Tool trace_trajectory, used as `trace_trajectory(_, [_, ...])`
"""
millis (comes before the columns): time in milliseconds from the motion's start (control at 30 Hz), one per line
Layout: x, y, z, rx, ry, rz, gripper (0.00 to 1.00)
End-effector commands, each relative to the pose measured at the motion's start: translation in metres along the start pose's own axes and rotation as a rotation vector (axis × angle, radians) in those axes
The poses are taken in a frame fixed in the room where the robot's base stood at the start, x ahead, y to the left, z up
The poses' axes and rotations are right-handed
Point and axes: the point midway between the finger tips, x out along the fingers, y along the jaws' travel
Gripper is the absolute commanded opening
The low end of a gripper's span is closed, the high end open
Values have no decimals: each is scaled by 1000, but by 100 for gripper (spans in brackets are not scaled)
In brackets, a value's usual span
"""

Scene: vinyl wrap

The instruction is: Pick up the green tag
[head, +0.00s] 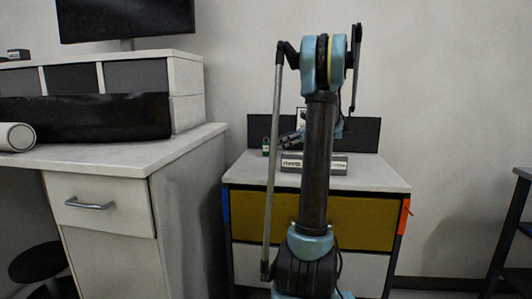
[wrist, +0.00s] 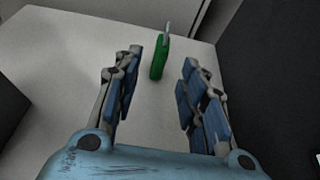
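The green tag (wrist: 157,60) shows in the wrist view, on the white cabinet top (wrist: 70,40), with a thin grey loop at its upper end. It lies ahead of my gripper (wrist: 158,75), between the lines of the two fingers, nearer the left fingertip. The fingers are spread apart with nothing between them. In the head view the green tag (head: 266,147) is small, at the back left of the cabinet top. My gripper (head: 292,138) shows just right of it, partly hidden behind my arm.
A grey box with white labels (head: 291,162) sits on the cabinet top, partly behind my arm. A dark panel (head: 362,134) stands along the back. A white desk (head: 110,150) with a drawer and monitor stands at the left. An orange item (head: 404,216) hangs at the cabinet's right side.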

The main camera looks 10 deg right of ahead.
Motion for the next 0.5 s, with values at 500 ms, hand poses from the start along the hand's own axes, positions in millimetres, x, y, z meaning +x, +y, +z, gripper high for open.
trace_trajectory(500, [43,0,0,-1,0,2,38])
